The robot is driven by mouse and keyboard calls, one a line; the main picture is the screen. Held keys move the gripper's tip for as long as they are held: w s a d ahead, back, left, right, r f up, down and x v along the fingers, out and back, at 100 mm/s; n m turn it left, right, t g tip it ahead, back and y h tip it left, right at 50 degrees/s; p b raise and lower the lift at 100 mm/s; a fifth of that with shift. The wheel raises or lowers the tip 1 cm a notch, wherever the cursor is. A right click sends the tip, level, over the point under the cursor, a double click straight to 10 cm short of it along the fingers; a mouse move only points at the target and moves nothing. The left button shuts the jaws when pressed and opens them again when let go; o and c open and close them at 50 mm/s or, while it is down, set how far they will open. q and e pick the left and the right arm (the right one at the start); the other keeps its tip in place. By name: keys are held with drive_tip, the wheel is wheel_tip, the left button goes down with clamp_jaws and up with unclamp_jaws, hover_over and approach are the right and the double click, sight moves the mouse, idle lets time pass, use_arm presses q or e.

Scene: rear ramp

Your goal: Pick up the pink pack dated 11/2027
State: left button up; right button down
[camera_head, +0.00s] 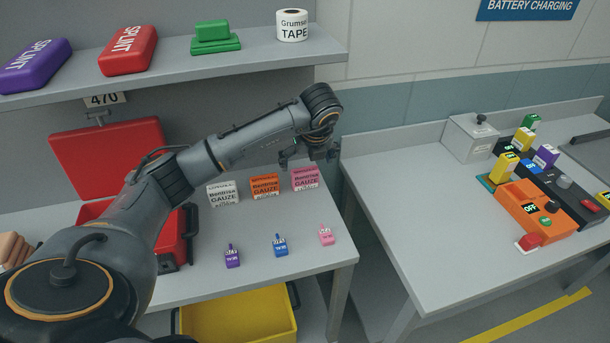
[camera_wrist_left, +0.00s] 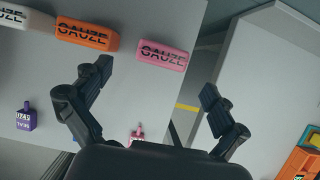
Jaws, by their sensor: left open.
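The pink gauze pack (camera_head: 306,179) stands at the right end of a row of gauze packs on the grey table. In the left wrist view the pink gauze pack (camera_wrist_left: 161,53) lies beyond my fingers, its GAUZE lettering readable. No date can be read on it. My left gripper (camera_head: 309,157) is open and empty, above and close to the pink pack in the head view. In the left wrist view the gripper's fingers (camera_wrist_left: 156,80) stand wide apart. My right gripper is not in view.
An orange gauze pack (camera_head: 265,186) and a white one (camera_head: 223,194) stand left of the pink one. Small purple (camera_head: 232,257), blue (camera_head: 280,246) and pink (camera_head: 326,236) items stand in front. A shelf (camera_head: 180,70) overhangs behind; a yellow bin (camera_head: 240,318) is below.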

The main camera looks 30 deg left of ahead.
sight(305, 171)
use_arm(q)
drive_tip(key=shift+x, duration=0.8)
drive_tip(key=p+x, duration=0.1)
drive_tip(key=x, duration=0.1)
drive_tip(key=p+x, duration=0.1)
drive_tip(key=x, duration=0.2)
drive_tip(key=shift+w+a+r, duration=0.1)
drive_tip(key=shift+w+r, duration=0.05)
drive_tip(key=shift+w, duration=0.05)
drive_tip(key=shift+w+f, duration=0.1)
drive_tip(key=shift+f, duration=0.15)
drive_tip(key=c, duration=1)
